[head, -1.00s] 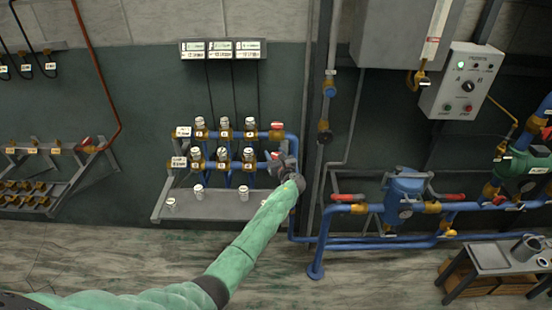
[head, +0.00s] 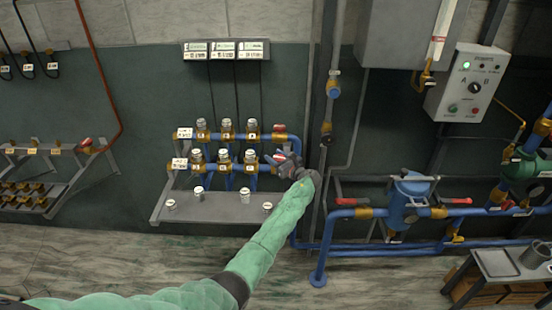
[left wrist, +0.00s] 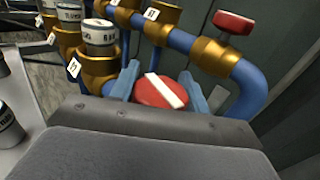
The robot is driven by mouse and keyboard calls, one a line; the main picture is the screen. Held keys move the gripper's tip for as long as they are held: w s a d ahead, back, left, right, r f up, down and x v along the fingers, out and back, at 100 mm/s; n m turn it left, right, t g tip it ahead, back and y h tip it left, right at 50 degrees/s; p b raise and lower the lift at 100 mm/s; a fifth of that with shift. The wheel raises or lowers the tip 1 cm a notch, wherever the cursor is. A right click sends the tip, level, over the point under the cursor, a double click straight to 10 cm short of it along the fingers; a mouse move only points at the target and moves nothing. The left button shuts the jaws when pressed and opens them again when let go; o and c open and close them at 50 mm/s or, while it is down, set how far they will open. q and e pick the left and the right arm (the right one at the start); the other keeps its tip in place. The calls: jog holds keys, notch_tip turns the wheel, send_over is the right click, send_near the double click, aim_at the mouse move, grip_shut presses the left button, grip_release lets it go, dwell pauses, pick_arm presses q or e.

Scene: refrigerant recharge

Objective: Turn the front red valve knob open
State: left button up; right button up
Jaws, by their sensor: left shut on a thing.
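The front red valve knob (left wrist: 160,92), round with a white bar across its top, sits between the two blue fingers of my left gripper (left wrist: 166,90) in the left wrist view. The fingers are shut on it from both sides. In the head view my left gripper (head: 281,161) is at the right end of the front blue pipe (head: 210,170) and largely hides the knob. The back red knob (left wrist: 234,22) stands apart, behind and to the right in the left wrist view; it also shows in the head view (head: 279,128). My right gripper is not in view.
Brass valves with labelled white caps (head: 224,155) line both pipes left of my gripper. A grey shelf (head: 215,212) below holds several loose caps. A vertical pipe (head: 330,110) stands close on the right, with a blue filter vessel (head: 408,203) farther right.

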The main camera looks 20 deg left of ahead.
pick_arm(q)
jog(key=o, duration=1)
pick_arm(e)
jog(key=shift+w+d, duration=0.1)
pick_arm(q)
jog(key=shift+d, duration=0.1)
jog(key=shift+s+d+f, duration=0.1)
jog(key=shift+s+d, duration=0.05)
jog(key=shift+d, duration=0.1)
jog(key=shift+b+v, duration=1.45)
jog(key=shift+v, duration=2.05)
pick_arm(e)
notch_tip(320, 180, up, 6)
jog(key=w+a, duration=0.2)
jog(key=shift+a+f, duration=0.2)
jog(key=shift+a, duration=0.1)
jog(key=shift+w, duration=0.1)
